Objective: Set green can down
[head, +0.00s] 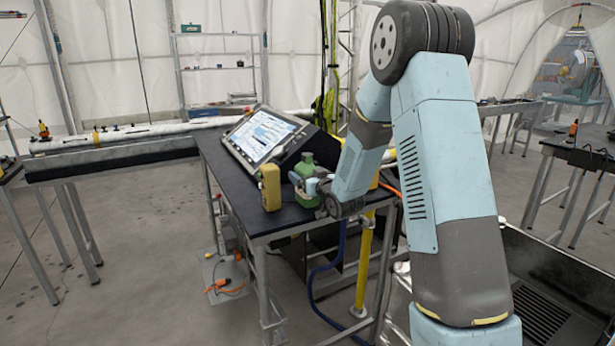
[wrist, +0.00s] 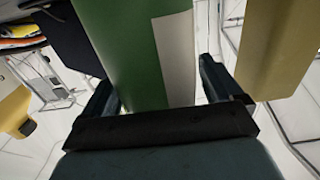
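The green can (head: 306,167) is at the near right part of the dark tabletop (head: 226,165), beside a yellow container (head: 270,187). It looks upright; I cannot tell whether its base touches the table. My gripper (head: 312,186) reaches it from the right. In the wrist view the green can (wrist: 130,45), with a pale label, fills the space between the two dark fingers (wrist: 158,95), one on each side, and the gripper looks shut on it. The can's base is not visible there.
A tilted screen console (head: 264,137) stands behind the cans. The yellow container (wrist: 283,45) is close to the right finger in the wrist view. Bare tabletop lies left of the yellow container. A yellow post (head: 364,262) stands beside the table's right edge.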

